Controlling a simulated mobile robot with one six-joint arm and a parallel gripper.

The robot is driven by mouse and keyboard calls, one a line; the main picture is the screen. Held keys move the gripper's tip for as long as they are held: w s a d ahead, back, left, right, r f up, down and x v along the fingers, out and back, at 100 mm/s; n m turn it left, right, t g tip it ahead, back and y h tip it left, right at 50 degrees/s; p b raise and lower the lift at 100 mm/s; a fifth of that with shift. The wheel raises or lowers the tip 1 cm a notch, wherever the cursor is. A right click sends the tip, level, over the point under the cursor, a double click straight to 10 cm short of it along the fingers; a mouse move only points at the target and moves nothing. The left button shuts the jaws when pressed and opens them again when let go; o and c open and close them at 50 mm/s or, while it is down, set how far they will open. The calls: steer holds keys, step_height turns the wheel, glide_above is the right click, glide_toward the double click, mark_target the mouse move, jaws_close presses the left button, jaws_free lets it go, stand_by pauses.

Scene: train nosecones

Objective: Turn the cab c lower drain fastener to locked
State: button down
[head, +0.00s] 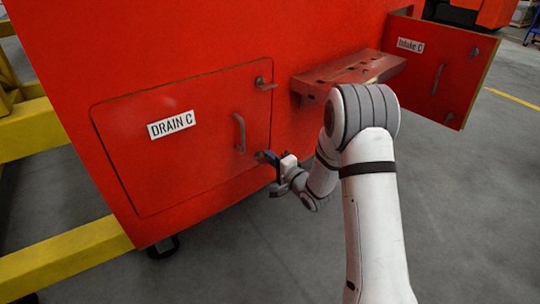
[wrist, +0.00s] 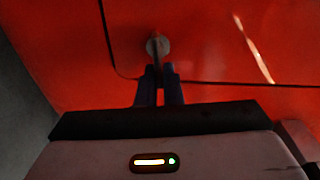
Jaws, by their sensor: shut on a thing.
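The Drain C door (head: 180,165) is a red panel on the red nosecone, lying flush in its opening. Its lower fastener (head: 261,156) is a small grey disc at the door's lower right edge. In the wrist view the fastener (wrist: 156,44) shows a round head with a thin tab running down between the dark fingers. My gripper (head: 273,160) is shut on that tab; its fingers (wrist: 159,80) cover the tab's end. Which way the fastener is set is hard to tell with the fingers over it.
The upper drain fastener (head: 265,84) has its tab pointing right across the door edge. Yellow beams (head: 75,255) lie left.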

steer(key=shift+f+m, duration=0.2)
steer(key=shift+m, duration=0.4)
steer(key=c, duration=1.6)
jaws_free()
steer(key=p+v, duration=0.1)
steer(key=v, duration=0.6)
steer(key=shift+s+d, duration=0.25)
steer(key=shift+s, duration=0.1)
